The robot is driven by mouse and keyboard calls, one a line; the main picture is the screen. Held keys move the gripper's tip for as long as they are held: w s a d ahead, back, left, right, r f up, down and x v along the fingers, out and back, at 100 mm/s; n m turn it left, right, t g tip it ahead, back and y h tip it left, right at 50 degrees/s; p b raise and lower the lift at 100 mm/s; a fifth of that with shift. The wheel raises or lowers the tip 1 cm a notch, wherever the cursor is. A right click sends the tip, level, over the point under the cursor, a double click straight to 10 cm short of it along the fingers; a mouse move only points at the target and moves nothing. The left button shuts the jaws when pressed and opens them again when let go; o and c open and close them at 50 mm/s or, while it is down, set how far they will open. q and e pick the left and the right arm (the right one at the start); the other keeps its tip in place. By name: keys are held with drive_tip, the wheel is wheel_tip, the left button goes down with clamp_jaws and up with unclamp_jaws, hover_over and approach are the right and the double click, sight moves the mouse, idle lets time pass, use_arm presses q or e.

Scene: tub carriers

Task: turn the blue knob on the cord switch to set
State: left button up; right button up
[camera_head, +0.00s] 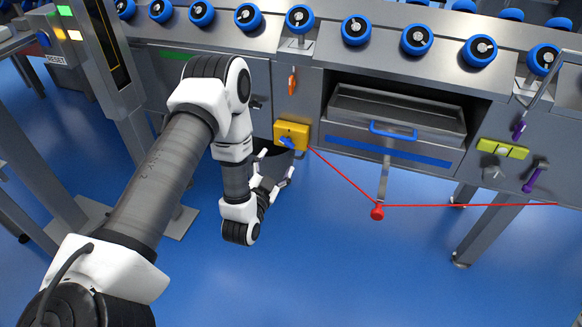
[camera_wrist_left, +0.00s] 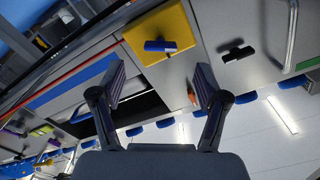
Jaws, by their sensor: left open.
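The cord switch is a yellow box (camera_head: 291,129) on the grey front panel under the conveyor. Its blue knob (camera_head: 288,142) sits on the front as a small bar, slanting in the head view. In the left wrist view the yellow box (camera_wrist_left: 148,34) is at top centre. There the blue bar knob (camera_wrist_left: 158,46) lies nearly level across the picture. My left gripper (camera_head: 287,163) is just below and in front of the switch, open and empty. In the wrist view its fingers (camera_wrist_left: 158,75) stand apart, with the knob beyond their tips. My right gripper is not in view.
A red cord (camera_head: 345,179) runs from the switch to a red piece (camera_head: 377,212) and on right. A drawer (camera_head: 392,137) with a blue handle is right of the switch. An orange handle (camera_head: 292,82) is above it. Blue floor below is clear.

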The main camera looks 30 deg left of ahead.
sight(286, 145)
use_arm(q)
drive_tip(key=x, duration=0.2)
drive_tip(key=b+x, duration=0.1)
drive_tip(key=x, duration=0.2)
drive_tip(key=b+x, duration=0.1)
drive_tip(key=x, duration=0.1)
drive_tip(key=shift+w+r, duration=0.25)
drive_tip(key=shift+w, duration=0.05)
drive_tip(key=c, duration=1.2)
